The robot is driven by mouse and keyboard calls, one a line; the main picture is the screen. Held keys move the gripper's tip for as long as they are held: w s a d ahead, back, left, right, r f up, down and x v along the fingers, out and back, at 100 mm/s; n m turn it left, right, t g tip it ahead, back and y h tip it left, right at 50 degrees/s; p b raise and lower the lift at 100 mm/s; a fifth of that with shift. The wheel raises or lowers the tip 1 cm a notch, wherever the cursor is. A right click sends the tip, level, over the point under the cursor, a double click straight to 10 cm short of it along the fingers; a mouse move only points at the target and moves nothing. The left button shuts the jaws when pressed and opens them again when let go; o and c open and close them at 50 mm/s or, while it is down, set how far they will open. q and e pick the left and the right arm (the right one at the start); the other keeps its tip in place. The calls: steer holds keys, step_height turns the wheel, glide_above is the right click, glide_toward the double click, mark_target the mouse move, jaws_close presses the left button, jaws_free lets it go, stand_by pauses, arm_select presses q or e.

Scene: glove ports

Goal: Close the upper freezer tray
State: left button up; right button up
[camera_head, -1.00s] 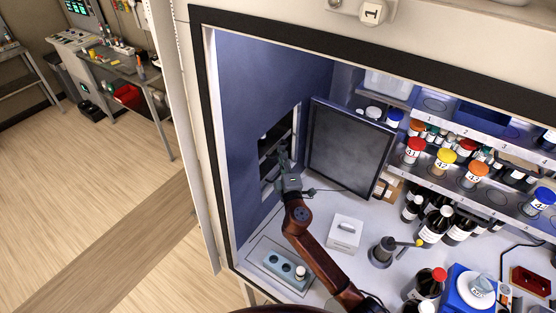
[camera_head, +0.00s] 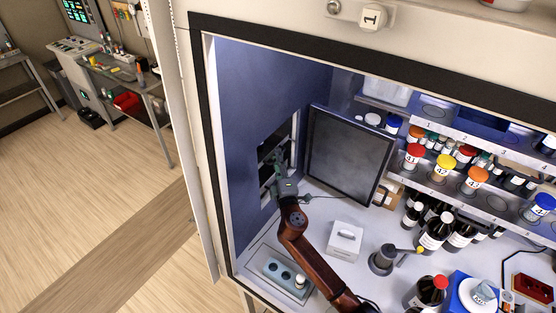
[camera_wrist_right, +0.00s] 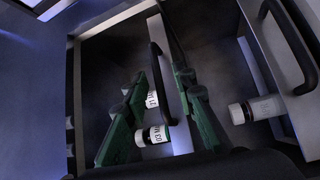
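The freezer compartment (camera_head: 273,160) opens in the blue left wall, with its dark door (camera_head: 348,157) swung open to the right. My right gripper (camera_head: 281,163) reaches into this opening. In the right wrist view its green fingers (camera_wrist_right: 155,68) are apart, with a black bar handle (camera_wrist_right: 159,84) showing between them; I cannot tell whether they touch it. An open tray (camera_wrist_right: 96,80) behind them holds white-labelled vials (camera_wrist_right: 153,135). A second tray front (camera_wrist_right: 272,62) with a black handle shows at the right. I cannot tell which tray is upper. My left gripper is not in view.
Bottles (camera_head: 435,232) and shelves (camera_head: 470,150) fill the right side. The open door stands close beside my gripper.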

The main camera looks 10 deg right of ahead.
steer(key=shift+d, duration=0.1)
steer(key=s+f, duration=0.1)
steer(key=s, duration=1.1)
steer(key=shift+d+f, duration=0.15)
steer(key=shift+f, duration=0.1)
